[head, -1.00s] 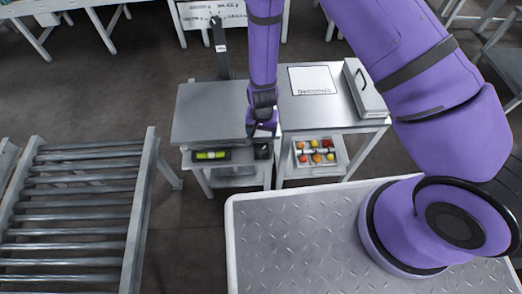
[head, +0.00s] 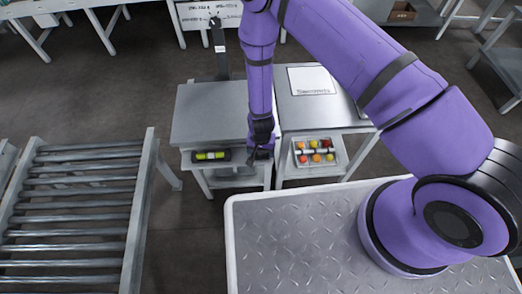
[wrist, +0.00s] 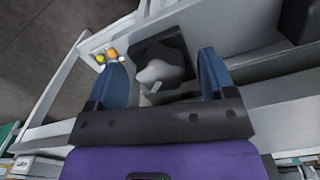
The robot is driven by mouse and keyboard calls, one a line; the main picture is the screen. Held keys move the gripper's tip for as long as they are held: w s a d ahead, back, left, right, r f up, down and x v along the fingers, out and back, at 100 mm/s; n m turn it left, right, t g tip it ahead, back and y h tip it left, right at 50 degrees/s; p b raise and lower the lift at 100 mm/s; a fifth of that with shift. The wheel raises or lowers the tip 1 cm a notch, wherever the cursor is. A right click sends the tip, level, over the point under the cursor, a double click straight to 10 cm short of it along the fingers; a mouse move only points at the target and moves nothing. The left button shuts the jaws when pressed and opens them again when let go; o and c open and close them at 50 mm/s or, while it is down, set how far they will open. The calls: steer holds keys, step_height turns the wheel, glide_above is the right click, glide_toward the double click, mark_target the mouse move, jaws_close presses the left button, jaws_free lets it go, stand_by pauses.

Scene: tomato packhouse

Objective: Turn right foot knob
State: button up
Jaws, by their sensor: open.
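The knob (wrist: 160,72) is a pale grey, lobed piece in front of a dark square block in the wrist view. My gripper (wrist: 164,62) is open, with one blue finger on each side of the knob in that picture. I cannot tell whether either finger touches it. In the head view my gripper (head: 253,157) is at the front right corner of the grey-topped bench (head: 212,104). My arm and gripper mostly hide the knob there. A spirit level (head: 210,156) with a yellow-green vial sits on the bench's front ledge.
A second bench (head: 310,111) stands close on the right, with a tray (head: 343,154) of red, orange and yellow tomatoes on its lower front. A roller conveyor (head: 80,195) is at the left. Dark floor lies between the conveyor and my base.

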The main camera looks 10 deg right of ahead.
steer(key=shift+f, duration=0.3)
steer(key=c, duration=0.9)
steer(key=n, duration=0.4)
steer(key=shift+d, duration=0.1)
steer(key=n, duration=0.4)
steer(key=shift+d+n, duration=0.1)
steer(key=shift+n, duration=0.2)
